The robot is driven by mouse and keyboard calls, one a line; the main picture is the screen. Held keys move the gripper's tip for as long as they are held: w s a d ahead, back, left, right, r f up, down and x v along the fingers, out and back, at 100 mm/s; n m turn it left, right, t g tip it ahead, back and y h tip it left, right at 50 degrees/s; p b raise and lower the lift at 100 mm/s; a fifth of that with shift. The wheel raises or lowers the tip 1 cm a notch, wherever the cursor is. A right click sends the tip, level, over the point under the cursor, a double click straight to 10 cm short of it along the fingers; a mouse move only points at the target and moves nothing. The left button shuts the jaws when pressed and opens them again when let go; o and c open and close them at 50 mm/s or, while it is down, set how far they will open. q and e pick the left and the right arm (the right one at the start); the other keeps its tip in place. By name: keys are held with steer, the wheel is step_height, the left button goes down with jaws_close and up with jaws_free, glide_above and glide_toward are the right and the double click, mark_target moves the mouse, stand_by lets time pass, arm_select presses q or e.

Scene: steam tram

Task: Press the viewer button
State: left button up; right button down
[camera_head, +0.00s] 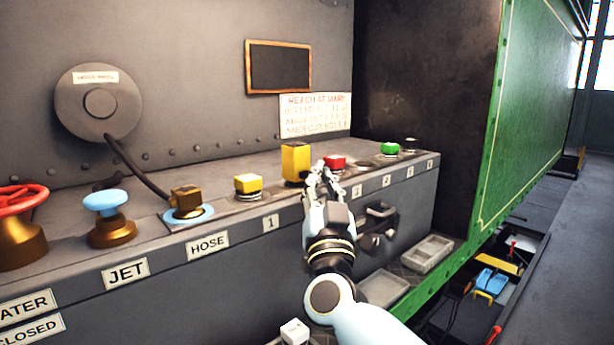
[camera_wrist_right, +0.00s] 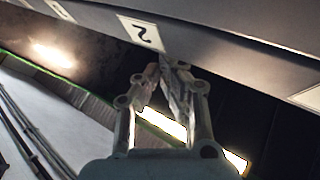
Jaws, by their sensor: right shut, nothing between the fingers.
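My right gripper (camera_head: 322,172) is shut and empty at the front edge of the grey console, in front of a red button (camera_head: 334,163). I cannot tell whether it touches anything. In the right wrist view its fingers (camera_wrist_right: 168,72) are together below a label reading 2 (camera_wrist_right: 141,33). A yellow button (camera_head: 248,183) and a green button (camera_head: 389,149) stand along the console top, with a small dark knob (camera_head: 410,141) at the far end. No readable label marks any of these as the viewer button. My left gripper is not in view.
A tall yellow block (camera_head: 295,163) stands left of my gripper. A brass cube (camera_head: 186,200), a blue-topped knob (camera_head: 106,204) and a red wheel (camera_head: 20,200) stand farther left. Dark handles (camera_head: 381,212) stick out of the console front. A green panel (camera_head: 525,105) rises on the right.

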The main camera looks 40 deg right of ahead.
steer(key=shift+w+r, duration=0.1)
steer(key=shift+w, duration=0.05)
stand_by(0.4)
steer(key=shift+w, duration=0.3)
steer(key=shift+w, duration=0.4)
stand_by(0.6)
steer(key=shift+s+p, duration=0.15)
steer(key=shift+p, duration=0.25)
steer(key=shift+s+p, duration=0.4)
steer(key=shift+s, duration=0.35)
